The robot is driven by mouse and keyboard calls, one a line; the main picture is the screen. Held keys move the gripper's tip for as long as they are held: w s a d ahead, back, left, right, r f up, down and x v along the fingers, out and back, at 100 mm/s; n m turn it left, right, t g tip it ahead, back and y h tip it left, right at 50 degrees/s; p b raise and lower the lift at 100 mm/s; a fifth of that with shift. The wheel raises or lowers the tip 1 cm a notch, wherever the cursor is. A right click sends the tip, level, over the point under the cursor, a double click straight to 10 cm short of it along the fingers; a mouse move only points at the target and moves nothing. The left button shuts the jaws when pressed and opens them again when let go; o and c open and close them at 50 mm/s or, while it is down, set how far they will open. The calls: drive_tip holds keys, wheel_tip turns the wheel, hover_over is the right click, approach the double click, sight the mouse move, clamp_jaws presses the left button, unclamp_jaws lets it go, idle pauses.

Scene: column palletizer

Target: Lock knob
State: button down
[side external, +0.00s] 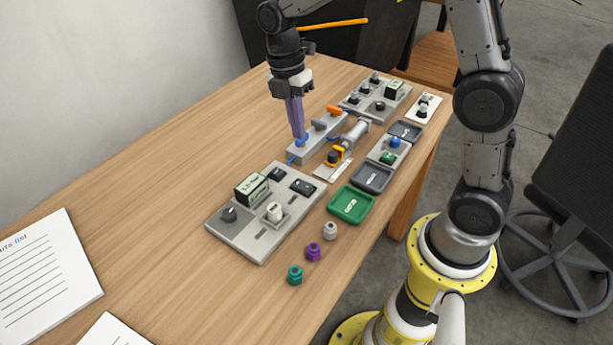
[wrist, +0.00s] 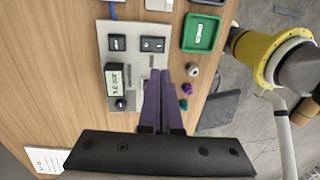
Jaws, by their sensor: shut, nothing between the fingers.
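My gripper (side external: 299,136) points down with its purple fingers together and nothing between them. In the side view its tips are at the left end of a grey valve block (side external: 326,138), by a blue part; I cannot tell whether they touch. The block also carries a dark lever and an orange lever (side external: 335,109). The near grey panel (side external: 244,239) has a dark knob (side external: 229,214), a display box (side external: 251,190), a white knob (side external: 274,212) and two dark switches. Which knob is the lock knob is unclear. In the wrist view the fingers (wrist: 160,73) cover part of this panel (wrist: 131,58).
A silver cylinder (side external: 355,134) and an orange clamp (side external: 336,155) stand beside the block. A green tray (side external: 352,204) and grey trays lie to the right. Loose white, purple (side external: 313,252) and teal (side external: 295,275) caps lie in front.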

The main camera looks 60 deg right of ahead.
sight(307, 187)
drive_tip(key=shift+f, duration=0.1)
drive_tip(key=f, duration=0.4)
drive_tip(key=s+f, duration=0.1)
drive_tip(key=f, duration=0.4)
drive_tip(key=s+f, duration=0.1)
drive_tip(key=f, duration=0.3)
drive_tip(key=shift+s+f, duration=0.1)
drive_tip(key=shift+f, duration=0.25)
drive_tip(key=shift+s+f+t, duration=0.15)
drive_tip(key=shift+f+t, duration=0.05)
drive_tip(key=shift+t, duration=0.1)
drive_tip(key=shift+w+r, duration=0.25)
drive_tip(key=shift+w, duration=0.65)
